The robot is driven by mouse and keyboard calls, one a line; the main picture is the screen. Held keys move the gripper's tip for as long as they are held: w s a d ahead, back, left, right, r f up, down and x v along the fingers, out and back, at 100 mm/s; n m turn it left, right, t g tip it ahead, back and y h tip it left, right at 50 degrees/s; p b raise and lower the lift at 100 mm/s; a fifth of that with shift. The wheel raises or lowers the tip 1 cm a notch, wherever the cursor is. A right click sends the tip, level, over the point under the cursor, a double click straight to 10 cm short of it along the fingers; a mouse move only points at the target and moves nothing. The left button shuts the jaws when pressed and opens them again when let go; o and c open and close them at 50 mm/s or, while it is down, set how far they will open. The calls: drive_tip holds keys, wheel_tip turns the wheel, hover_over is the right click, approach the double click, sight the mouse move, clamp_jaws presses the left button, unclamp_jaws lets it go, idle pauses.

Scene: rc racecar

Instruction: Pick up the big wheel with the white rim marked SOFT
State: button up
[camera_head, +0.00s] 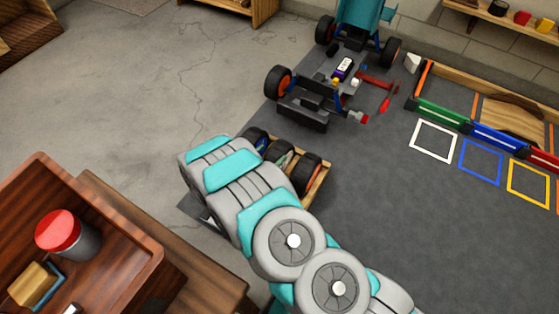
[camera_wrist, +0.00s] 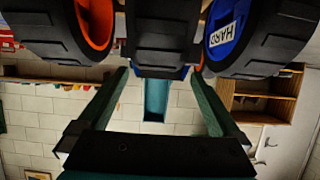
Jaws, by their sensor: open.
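Three big black-tyred wheels stand side by side in a wooden rack (camera_head: 321,189), partly behind my arm in the head view. The middle wheel (camera_head: 279,155) seems to have a pale rim; no SOFT mark is readable. In the wrist view, the middle tyre (camera_wrist: 164,35) shows mostly tread and its rim is hidden. It lies just beyond the fingertips of my open, empty gripper (camera_wrist: 160,76), roughly centred between them. The orange-red-rimmed wheel (camera_wrist: 92,22) is left of it, and the blue-rimmed wheel marked HARD (camera_wrist: 228,32) is right. My gripper is hidden in the head view.
The neighbouring wheels stand close on both sides of the middle one. A partly built race car (camera_head: 335,85) sits on the dark mat (camera_head: 400,180) behind the rack. Coloured frames lie at right. A wooden table with a red-lidded jar (camera_head: 66,233) stands at lower left.

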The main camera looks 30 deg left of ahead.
sight(276, 151)
drive_tip(key=x, duration=0.4)
drive_tip(key=shift+w+d, duration=0.1)
drive_tip(key=shift+d, duration=0.25)
drive_tip(key=shift+w+f, duration=0.15)
drive_tip(key=shift+w, duration=0.15)
drive_tip(key=shift+a, duration=0.1)
clamp_jaws()
